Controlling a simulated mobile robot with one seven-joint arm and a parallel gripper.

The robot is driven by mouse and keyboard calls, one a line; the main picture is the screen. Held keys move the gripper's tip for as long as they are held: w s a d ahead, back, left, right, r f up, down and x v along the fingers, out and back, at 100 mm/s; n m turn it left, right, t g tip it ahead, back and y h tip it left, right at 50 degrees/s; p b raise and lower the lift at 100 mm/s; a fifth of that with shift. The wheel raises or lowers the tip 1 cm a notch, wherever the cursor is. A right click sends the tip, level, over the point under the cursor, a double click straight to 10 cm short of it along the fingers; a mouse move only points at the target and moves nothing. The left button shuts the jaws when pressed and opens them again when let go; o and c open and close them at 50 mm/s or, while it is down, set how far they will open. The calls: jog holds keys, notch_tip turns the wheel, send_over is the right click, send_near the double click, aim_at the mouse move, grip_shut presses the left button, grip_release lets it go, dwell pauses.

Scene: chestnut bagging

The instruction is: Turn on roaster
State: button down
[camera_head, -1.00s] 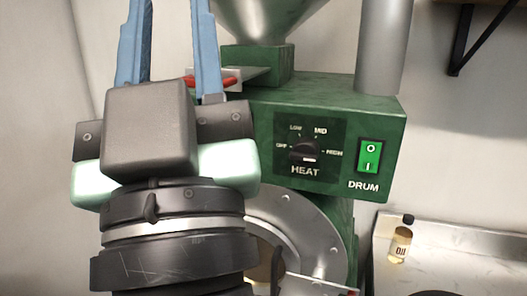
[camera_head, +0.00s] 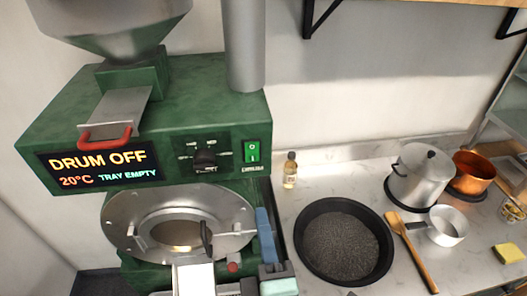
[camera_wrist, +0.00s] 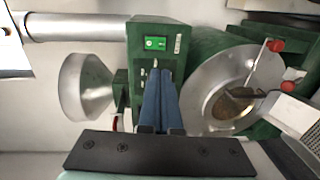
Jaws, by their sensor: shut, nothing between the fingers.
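The green roaster (camera_head: 180,110) stands at left in the head view. Its display (camera_head: 100,165) reads DRUM OFF, 20°C, TRAY EMPTY. A black heat knob (camera_head: 204,158) and a green rocker drum switch (camera_head: 251,151) sit on its front panel. The switch also shows in the wrist view (camera_wrist: 155,43), just beyond the fingertips. My gripper (camera_head: 263,213) is below the switch in the head view, apart from it in that picture. In the wrist view its blue fingers (camera_wrist: 158,75) are together and empty, and they hide the knob.
The round drum front (camera_head: 120,225) is below the panel. On the counter at right are an oil bottle (camera_head: 290,170), a black round pan (camera_head: 318,270), a wooden spoon (camera_head: 418,262), a steel pot (camera_head: 418,178), a copper pot (camera_head: 474,166), a small saucepan (camera_head: 446,226) and a sponge (camera_head: 508,253).

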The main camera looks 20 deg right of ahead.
jog(key=shift+s+d+f, duration=0.2)
jog(key=shift+w, duration=0.1)
jog(key=b, duration=0.9)
send_near(253, 161)
jog(key=p+x, duration=0.1)
jog(key=x, duration=0.1)
jog(key=p+x, duration=0.2)
jog(key=x, duration=0.1)
jog(key=shift+w+d+r, duration=0.1)
jog(key=shift+w+r, duration=0.15)
jog(key=shift+w, duration=0.15)
jog(key=shift+w+d+f, duration=0.15)
jog(key=shift+w+f, duration=0.05)
jog(key=shift+w, duration=0.3)
jog(key=shift+f, duration=0.1)
